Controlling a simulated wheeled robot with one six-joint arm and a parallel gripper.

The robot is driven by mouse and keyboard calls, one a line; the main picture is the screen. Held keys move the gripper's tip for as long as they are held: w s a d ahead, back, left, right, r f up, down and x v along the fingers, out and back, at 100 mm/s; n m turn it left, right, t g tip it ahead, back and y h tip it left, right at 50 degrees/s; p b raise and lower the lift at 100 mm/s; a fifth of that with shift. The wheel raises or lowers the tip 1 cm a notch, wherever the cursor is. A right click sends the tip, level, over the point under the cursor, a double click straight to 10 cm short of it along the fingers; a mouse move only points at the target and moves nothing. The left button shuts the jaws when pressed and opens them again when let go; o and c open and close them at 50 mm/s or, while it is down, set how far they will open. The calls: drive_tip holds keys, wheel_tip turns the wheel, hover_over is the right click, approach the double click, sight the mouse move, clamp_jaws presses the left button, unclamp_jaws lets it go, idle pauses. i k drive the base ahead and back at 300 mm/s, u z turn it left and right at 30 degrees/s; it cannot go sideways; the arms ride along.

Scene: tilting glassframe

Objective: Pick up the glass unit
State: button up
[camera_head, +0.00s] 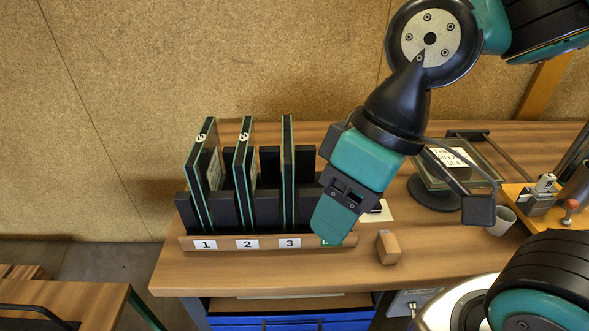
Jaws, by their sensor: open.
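Three thin upright glass units with dark faces and green edges stand in a black slotted rack (268,243) on the bench. The first glass unit (202,180) is at slot 1, the second (242,175) at slot 2, and the third (288,175) at slot 3. The first two lean slightly and carry a round white mark at the top. My gripper (335,215) hangs at the rack's right end, over the spot right of label 3, and partly hides it. It points down and is open. No glass unit is visible in it; the far finger is hidden.
A tilted frame (431,184) with a paper label stands on a round black foot behind my gripper. A small wooden block (388,247) lies right of the rack. A grey cup (502,221) and a yellow fixture (525,203) are at the right. The bench front is partly clear.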

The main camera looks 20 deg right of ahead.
sight(288, 147)
drive_tip(key=u, duration=0.55)
drive_tip(key=k, duration=1.3)
drive_tip(key=u, duration=0.8)
drive_tip(key=i, duration=1.55)
drive_tip(key=z, duration=1.35)
drive_tip(key=i, duration=0.6)
drive_tip(key=z, duration=0.6)
